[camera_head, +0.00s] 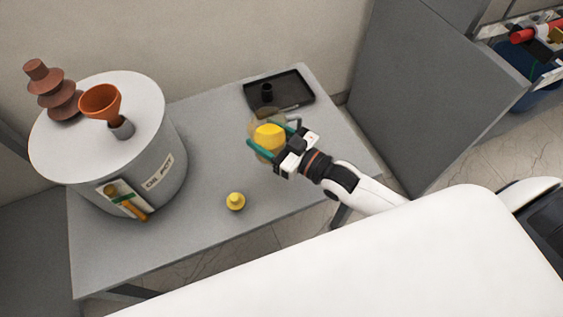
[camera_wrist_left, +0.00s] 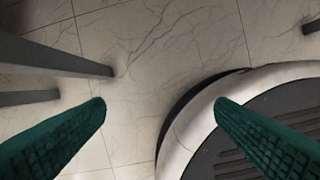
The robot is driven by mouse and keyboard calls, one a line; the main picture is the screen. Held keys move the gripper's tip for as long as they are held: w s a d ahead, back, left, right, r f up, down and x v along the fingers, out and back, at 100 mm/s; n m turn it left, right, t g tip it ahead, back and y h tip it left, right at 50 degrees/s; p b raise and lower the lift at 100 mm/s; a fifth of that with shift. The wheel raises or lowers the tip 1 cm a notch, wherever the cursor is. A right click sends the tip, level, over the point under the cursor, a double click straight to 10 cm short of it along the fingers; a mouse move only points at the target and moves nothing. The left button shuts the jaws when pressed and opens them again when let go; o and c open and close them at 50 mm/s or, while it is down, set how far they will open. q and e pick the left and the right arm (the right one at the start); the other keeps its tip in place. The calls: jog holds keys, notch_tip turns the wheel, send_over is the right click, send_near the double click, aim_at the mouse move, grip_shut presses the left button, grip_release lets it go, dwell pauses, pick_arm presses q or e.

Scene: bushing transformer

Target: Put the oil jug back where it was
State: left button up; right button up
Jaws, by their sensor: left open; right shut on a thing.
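The oil jug (camera_head: 268,136), see-through with yellow oil in it, is over the right part of the grey table. My right gripper (camera_head: 274,138) is shut around it, one green finger on each side. I cannot tell whether the jug touches the table or hangs a little above it. My left gripper (camera_wrist_left: 160,110) is open and empty in the left wrist view, pointing at the floor; it does not show in the head view.
The grey table (camera_head: 210,170) carries a large grey drum (camera_head: 160,165) with an orange funnel (camera_head: 101,101) and brown ribbed bushing (camera_head: 54,90). A yellow cap (camera_head: 235,201) lies in front. A black tray (camera_head: 298,87) is behind the jug. Table legs (camera_wrist_left: 50,57) show near my left gripper.

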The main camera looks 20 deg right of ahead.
notch_tip(320, 180, down, 4)
jog(key=shift+f+b, duration=0.2)
jog(key=shift+b, duration=0.3)
notch_tip(320, 180, down, 4)
jog(key=shift+f+b, duration=0.1)
jog(key=shift+b, duration=0.55)
pick_arm(q)
jog(key=w+r, duration=0.3)
jog(key=r, duration=0.5)
jog(key=shift+w+d+r+t, duration=0.15)
jog(key=shift+w+r+t, duration=0.05)
jog(key=shift+r+t, duration=0.1)
pick_arm(e)
jog(key=shift+f, duration=0.2)
jog(key=shift+f, duration=0.15)
jog(key=o, duration=1.2)
jog(key=shift+c, duration=0.2)
pick_arm(q)
jog(key=shift+r, duration=0.15)
pick_arm(e)
jog(key=shift+o, duration=0.4)
